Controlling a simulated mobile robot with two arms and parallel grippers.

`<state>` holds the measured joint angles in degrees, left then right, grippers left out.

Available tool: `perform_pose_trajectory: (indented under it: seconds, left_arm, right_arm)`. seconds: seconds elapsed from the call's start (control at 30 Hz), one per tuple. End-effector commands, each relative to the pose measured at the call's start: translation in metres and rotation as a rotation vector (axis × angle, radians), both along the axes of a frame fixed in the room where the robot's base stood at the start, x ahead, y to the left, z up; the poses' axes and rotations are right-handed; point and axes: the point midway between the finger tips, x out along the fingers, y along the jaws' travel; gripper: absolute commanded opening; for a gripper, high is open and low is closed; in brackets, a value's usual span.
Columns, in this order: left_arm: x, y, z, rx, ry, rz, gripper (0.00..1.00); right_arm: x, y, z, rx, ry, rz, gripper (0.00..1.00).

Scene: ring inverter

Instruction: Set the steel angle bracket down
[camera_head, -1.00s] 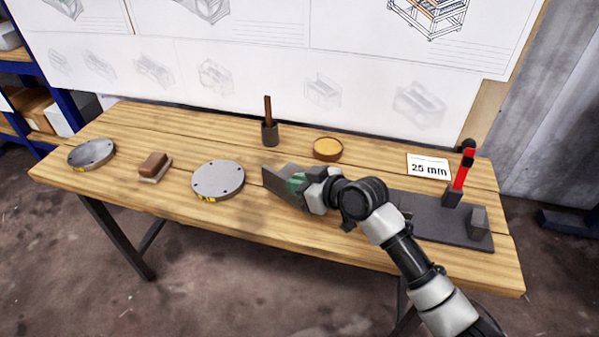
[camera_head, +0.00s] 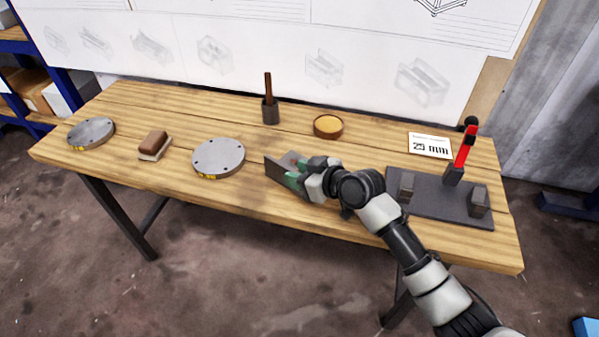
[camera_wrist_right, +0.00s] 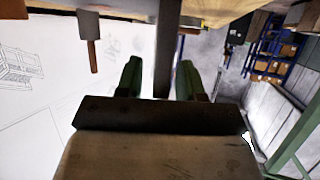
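The steel angle bracket (camera_head: 276,171) is a dark grey plate piece at the bench's middle, beside the right round disc. It appears to rest on the wood, partly hidden by my gripper. My right gripper (camera_head: 296,177) is at its right end, with green fingers on either side of it. In the right wrist view, the bracket's dark upright plate (camera_wrist_right: 167,45) stands between the two green fingertips (camera_wrist_right: 157,78). A gap shows between the left finger and the plate, so the fingers look open around it. My left gripper is not in view.

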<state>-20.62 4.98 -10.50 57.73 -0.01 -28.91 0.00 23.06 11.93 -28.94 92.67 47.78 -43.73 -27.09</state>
Motion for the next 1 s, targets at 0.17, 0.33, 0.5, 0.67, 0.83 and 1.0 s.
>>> perform_pose_trajectory:
  seconds: [0.17,0.33,0.5,0.67,0.83,1.0]
  left_arm:
    - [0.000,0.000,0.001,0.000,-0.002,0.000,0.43]
    - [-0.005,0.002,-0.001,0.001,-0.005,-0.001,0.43]
    - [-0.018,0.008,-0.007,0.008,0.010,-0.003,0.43]
    - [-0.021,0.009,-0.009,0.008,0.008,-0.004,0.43]
    - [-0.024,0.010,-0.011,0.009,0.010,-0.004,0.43]
    - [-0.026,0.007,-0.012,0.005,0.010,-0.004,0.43]
  right_arm:
    - [-0.002,-0.004,0.002,-0.001,-0.001,-0.001,0.38]
    - [-0.017,-0.021,0.012,-0.004,-0.003,0.000,0.38]
    - [-0.040,-0.048,0.026,-0.004,-0.002,0.000,0.38]
    - [-0.058,-0.069,0.037,-0.004,-0.001,-0.001,0.38]
    - [-0.069,-0.081,0.044,-0.001,-0.001,0.001,0.38]
    - [-0.072,-0.084,0.047,0.000,-0.001,0.000,0.38]
